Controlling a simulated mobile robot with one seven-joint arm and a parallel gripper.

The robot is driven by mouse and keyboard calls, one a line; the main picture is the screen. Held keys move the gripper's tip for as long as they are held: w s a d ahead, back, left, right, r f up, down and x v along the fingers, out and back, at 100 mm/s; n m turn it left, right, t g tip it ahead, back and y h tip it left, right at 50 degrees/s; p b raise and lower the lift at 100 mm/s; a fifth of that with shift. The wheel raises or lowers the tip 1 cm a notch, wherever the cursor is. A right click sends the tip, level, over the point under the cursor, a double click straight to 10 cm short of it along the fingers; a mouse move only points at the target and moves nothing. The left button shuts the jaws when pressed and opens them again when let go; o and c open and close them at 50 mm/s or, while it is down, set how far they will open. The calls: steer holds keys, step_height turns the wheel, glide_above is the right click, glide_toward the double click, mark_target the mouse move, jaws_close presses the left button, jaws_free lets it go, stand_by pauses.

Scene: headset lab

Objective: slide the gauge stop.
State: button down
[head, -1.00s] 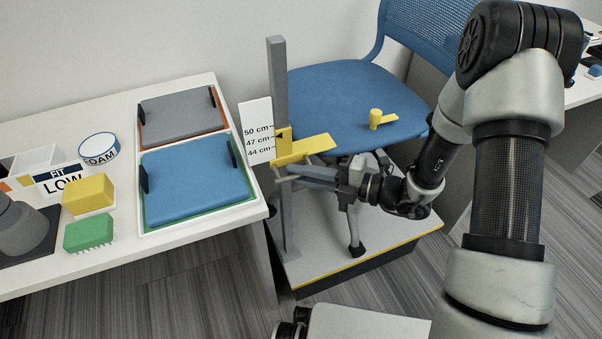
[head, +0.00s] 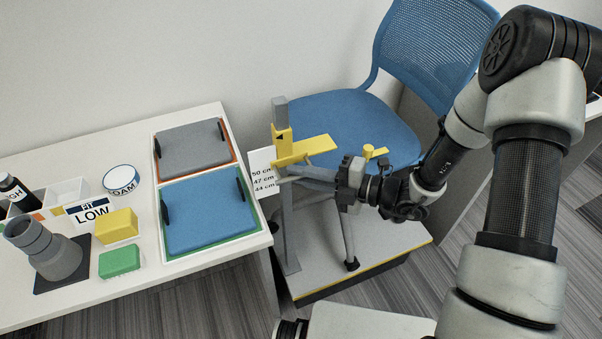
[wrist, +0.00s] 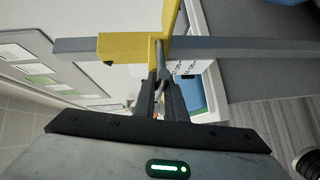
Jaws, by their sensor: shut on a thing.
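The yellow gauge stop (head: 283,145) sits around the upright grey post (head: 281,105), near its top, with a flat yellow arm reaching right over the blue chair seat (head: 345,118). Its black pointer is above the white scale card (head: 261,172), which reads 50, 47 and 44 cm, and so above the 50 cm mark. My gripper (head: 287,171) is below the arm, shut on the stop's grey peg. In the wrist view my gripper (wrist: 163,82) closes on the peg (wrist: 162,58) beside the yellow stop (wrist: 125,45). The fingertips partly hide the peg.
The post stands on a grey platform (head: 385,250) with a yellow edge. A yellow knob (head: 368,151) shows behind my wrist. The table at left holds blue and grey pads in trays (head: 258,228), yellow and green blocks, a tape roll (head: 121,179) and a grey stepped cylinder (head: 48,250).

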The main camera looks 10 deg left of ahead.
steer(key=shift+w+r+p, duration=0.1)
steer(key=shift+r+p, duration=1.1)
steer(key=shift+r, duration=0.7)
steer(key=c, duration=1.8)
jaws_free()
steer(key=shift+r, duration=0.1)
steer(key=shift+d, duration=0.1)
steer(key=v, duration=1.7)
steer(key=shift+d+p, duration=0.2)
steer(key=shift+p, duration=0.15)
